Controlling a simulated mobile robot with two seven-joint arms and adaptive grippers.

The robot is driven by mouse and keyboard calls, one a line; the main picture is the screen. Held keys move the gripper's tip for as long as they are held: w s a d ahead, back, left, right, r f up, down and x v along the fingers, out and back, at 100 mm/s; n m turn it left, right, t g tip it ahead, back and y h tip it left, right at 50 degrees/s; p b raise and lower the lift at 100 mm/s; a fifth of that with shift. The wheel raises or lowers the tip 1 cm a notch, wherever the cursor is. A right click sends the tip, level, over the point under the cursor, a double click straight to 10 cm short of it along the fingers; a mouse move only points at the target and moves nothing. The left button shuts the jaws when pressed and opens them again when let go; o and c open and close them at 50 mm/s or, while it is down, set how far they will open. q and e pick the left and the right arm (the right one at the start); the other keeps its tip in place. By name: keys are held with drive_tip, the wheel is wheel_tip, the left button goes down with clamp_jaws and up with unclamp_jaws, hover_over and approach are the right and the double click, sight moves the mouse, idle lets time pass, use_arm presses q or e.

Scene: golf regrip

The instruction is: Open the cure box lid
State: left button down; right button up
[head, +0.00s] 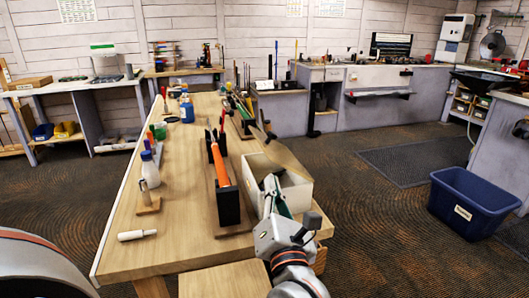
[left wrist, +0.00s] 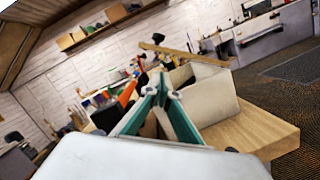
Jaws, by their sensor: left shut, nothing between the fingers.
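The cure box appears to be the white open-topped box (head: 297,193) at the right edge of the wooden bench. A tan-grey panel (head: 285,153), likely its lid, stands tilted up at the box's far side. In the left wrist view a thin tan strip (left wrist: 185,53), likely the same panel, slants above the white box (left wrist: 212,92). My left gripper (head: 270,182) has teal fingers, shut and empty, at the box's near left side. In the left wrist view its fingertips (left wrist: 158,76) meet in front of the box; whether they touch it I cannot tell. My right gripper is not in view.
An orange-gripped club (head: 222,172) rests in black stands (head: 228,205) just left of the box. A white bottle (head: 150,172) and a white cylinder (head: 137,235) are further left on the bench (head: 180,218). A blue bin (head: 470,203) stands on the floor at right.

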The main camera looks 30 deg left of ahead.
use_arm(q)
drive_tip(key=x, duration=1)
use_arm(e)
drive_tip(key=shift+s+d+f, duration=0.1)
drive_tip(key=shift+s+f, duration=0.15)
use_arm(q)
drive_tip(key=shift+r, duration=0.1)
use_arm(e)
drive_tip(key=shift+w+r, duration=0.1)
